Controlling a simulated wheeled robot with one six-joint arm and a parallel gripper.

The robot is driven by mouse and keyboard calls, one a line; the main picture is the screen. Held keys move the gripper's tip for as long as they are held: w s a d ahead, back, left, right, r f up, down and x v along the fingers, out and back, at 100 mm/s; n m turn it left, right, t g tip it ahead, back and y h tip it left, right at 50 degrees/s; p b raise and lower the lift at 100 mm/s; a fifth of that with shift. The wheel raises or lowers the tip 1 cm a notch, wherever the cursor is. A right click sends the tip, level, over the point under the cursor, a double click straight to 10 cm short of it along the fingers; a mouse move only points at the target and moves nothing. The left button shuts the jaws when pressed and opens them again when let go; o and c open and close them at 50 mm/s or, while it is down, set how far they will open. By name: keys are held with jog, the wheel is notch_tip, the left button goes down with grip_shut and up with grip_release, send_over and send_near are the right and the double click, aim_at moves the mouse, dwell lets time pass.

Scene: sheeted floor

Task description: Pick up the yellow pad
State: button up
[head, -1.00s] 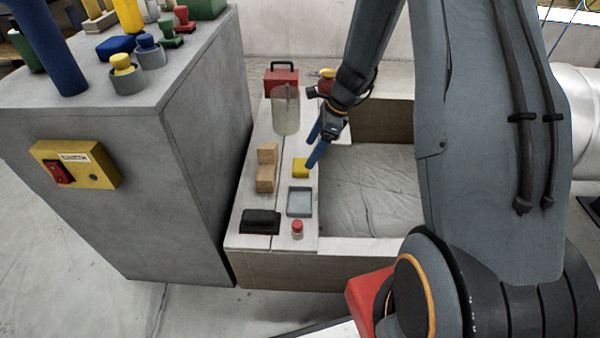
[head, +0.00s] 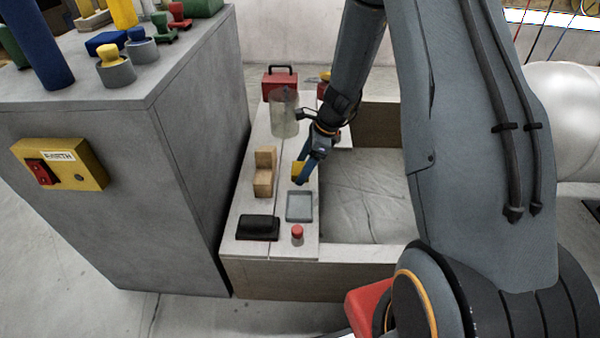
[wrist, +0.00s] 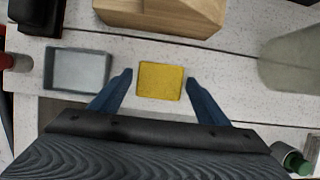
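The yellow pad (wrist: 160,81) is a small flat square lying on the light bench top. In the wrist view it sits between and just beyond the two blue fingertips of my gripper (wrist: 158,78), with a gap on each side. My gripper is open and empty. In the head view my gripper (head: 302,172) points down over the yellow pad (head: 298,168) and partly hides it. How high the fingertips are above the bench is hard to tell.
A grey tray (head: 299,206), a wooden block (head: 264,172), a black object (head: 258,227) and a red-topped button (head: 297,232) are close by. A translucent cylinder (head: 284,118) and a red box (head: 279,84) stand behind. A grey cabinet (head: 190,150) rises at left.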

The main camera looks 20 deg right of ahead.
jog(key=c, duration=0.8)
notch_tip(320, 180, up, 10)
jog(key=p, duration=0.4)
jog(key=shift+c, duration=0.2)
